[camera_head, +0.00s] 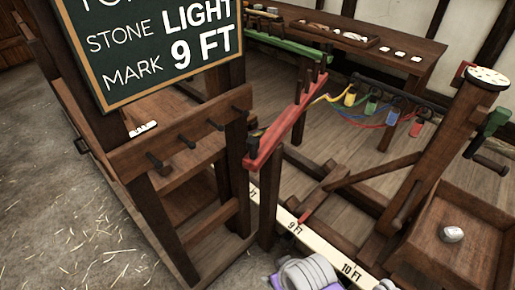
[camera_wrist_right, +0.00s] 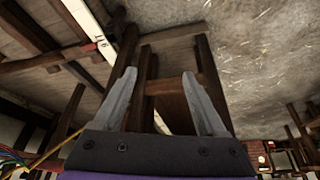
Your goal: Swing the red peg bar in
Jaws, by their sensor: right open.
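The red peg bar (camera_head: 285,125) shows in the head view, reaching from a wooden post at its near end back toward the right. Dark upright pegs stand near its far end, and a small dark block is at its near end. A yellow cord runs from near its far end toward coloured tags. My right gripper (camera_wrist_right: 158,74) is open in the right wrist view, with nothing visible between its fingers. A grey and purple part, seemingly of my right arm, shows at the bottom of the head view, below and apart from the bar. My left gripper is out of view.
A green bar (camera_head: 285,46) lies behind the red one. A chalkboard (camera_head: 150,45) reads STONE LIGHT, MARK 9 FT. A peg rack (camera_head: 180,135) stands left of the bar. A white foot-marked strip (camera_head: 318,247) runs below. A stone (camera_head: 451,234) sits in a wooden box at right.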

